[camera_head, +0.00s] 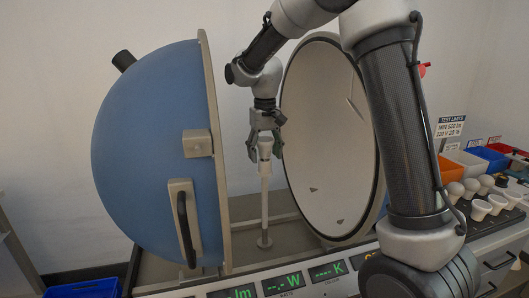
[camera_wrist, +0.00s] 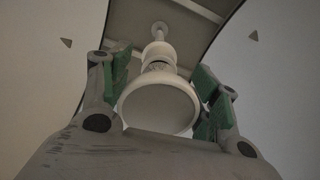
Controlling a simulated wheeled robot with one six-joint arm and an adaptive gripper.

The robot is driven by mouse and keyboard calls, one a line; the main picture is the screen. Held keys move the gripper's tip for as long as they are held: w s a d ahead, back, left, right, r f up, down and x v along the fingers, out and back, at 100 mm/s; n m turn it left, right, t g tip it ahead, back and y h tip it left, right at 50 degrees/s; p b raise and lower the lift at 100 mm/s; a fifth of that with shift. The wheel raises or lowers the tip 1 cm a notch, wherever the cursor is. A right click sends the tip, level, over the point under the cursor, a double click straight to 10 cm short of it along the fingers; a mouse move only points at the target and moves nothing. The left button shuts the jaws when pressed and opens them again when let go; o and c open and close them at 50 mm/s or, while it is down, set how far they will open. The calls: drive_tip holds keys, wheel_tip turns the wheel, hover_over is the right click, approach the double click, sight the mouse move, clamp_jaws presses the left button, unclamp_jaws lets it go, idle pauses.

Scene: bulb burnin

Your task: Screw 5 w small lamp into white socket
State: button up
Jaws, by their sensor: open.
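My gripper (camera_head: 265,142) points down between the two halves of the open sphere. In the wrist view its green-padded fingers (camera_wrist: 162,75) stand apart on both sides of a white lamp (camera_wrist: 158,105), with gaps visible beside it. The lamp is upright, its broad pale face toward the wrist camera. Its narrow end meets the white socket (camera_wrist: 158,54) on top of a thin white post (camera_head: 265,205). A grey ridged band shows at the joint; how deep the lamp sits I cannot tell. The lamp (camera_head: 265,151) looks small in the head view.
The blue half-sphere (camera_head: 150,140) stands left and the pale inner half (camera_head: 325,130) right, both close to my arm. Displays (camera_head: 290,283) line the front. Several white lamps (camera_head: 481,209) stand on a dark rack at right, before coloured bins (camera_head: 484,156). A limits sign stands behind.

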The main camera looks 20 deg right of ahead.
drive_tip(key=n, duration=0.3)
drive_tip(key=shift+n, duration=0.4)
drive_tip(key=n, duration=0.5)
drive_tip(key=shift+d+n, duration=0.1)
drive_tip(key=shift+n, duration=0.2)
drive_tip(key=n, duration=0.3)
drive_tip(key=shift+n, duration=0.4)
drive_tip(key=n, duration=0.4)
drive_tip(key=shift+d, duration=0.1)
drive_tip(key=c, duration=1)
